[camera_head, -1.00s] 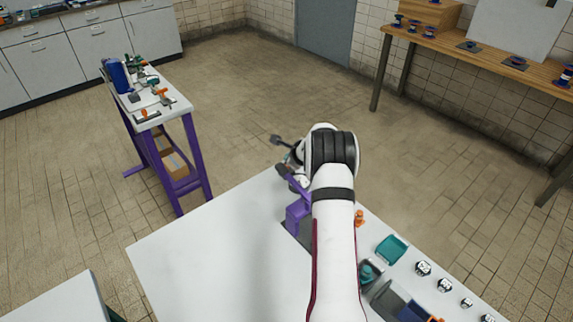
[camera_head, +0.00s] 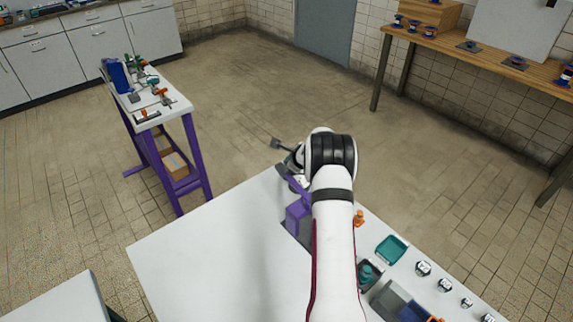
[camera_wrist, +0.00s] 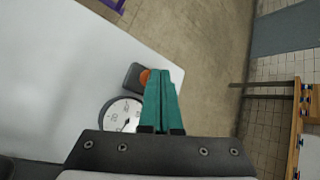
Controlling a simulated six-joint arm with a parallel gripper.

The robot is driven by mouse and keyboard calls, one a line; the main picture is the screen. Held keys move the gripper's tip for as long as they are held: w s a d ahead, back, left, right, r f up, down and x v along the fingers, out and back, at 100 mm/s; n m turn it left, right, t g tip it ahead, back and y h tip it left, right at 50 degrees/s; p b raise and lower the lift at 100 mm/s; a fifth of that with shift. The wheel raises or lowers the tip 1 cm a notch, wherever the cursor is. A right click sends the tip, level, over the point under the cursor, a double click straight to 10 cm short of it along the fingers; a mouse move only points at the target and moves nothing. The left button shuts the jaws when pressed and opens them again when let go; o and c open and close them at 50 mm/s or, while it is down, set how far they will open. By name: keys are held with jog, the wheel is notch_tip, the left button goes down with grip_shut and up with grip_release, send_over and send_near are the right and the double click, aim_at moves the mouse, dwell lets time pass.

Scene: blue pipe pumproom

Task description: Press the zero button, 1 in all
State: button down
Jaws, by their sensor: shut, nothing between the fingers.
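In the wrist view an orange button (camera_wrist: 145,77) sits on a small dark grey housing (camera_wrist: 133,75) at the edge of the white table. My gripper (camera_wrist: 166,72) has teal fingers, shut together and empty. Its fingertips overlap the right side of the button in this view; I cannot tell whether they touch it. A round white dial (camera_wrist: 121,114) with numbers and a dark pointer lies just below the housing, partly hidden by my gripper. In the head view my arm hides the fingertips and the button cannot be made out.
A purple stand (camera_head: 298,215) rises from the white table (camera_head: 210,250) beside my arm. A teal tray (camera_head: 391,249), an orange piece (camera_head: 359,217) and several small dials lie to the right. A purple-legged side table (camera_head: 150,122) stands farther left. The table's left part is clear.

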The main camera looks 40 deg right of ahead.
jog(key=shift+f, duration=0.65)
dwell(0.3)
jog(key=shift+r, duration=1.35)
jog(key=shift+r, duration=0.1)
jog(key=shift+r, duration=2.4)
